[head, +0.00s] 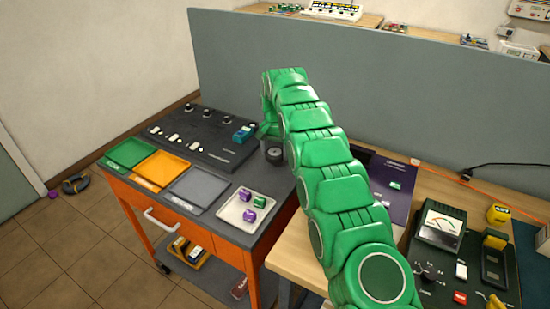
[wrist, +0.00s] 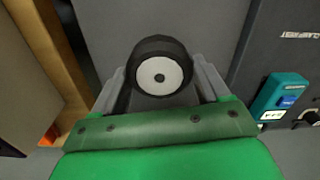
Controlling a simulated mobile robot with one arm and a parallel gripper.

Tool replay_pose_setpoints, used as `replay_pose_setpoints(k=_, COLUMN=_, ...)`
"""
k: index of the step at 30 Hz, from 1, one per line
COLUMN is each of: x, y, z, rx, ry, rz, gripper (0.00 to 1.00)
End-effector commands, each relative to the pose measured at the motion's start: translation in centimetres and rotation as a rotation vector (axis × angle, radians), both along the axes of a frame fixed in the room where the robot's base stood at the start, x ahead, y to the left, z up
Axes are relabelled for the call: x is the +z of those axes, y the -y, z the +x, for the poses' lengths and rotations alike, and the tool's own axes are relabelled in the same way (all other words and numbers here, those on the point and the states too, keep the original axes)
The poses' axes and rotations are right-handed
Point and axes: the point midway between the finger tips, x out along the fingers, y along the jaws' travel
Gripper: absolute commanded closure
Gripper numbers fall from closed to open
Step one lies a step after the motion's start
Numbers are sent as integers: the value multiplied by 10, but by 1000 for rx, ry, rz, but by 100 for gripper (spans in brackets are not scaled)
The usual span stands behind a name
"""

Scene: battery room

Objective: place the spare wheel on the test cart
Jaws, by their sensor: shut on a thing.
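The spare wheel (wrist: 160,72), a black tyre with a pale hub, sits between the two grey fingers of my gripper (wrist: 162,84) in the wrist view. My gripper is shut on it. In the head view the dark wheel (head: 274,155) shows just below my gripper, over the back right part of the test cart. The test cart (head: 262,181) is orange with a dark grey top. Whether the wheel touches the top, I cannot tell. My green arm hides part of the area behind and to the right.
On the cart are green (head: 130,152), orange (head: 161,169) and grey (head: 198,187) trays, a white tray (head: 228,217) with purple and green blocks, and a black panel (head: 195,137) with a teal block (head: 243,134). A wooden bench with a meter (head: 441,226) stands right; a grey partition (head: 400,95) rises behind.

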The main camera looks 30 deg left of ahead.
Motion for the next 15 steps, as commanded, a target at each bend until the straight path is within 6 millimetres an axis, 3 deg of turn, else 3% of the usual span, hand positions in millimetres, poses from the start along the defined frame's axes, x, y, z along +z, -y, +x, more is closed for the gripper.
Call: replay_pose_setpoints(k=15, x=-17, y=-3, z=3, rx=0, ry=-1, rz=-1, gripper=63)
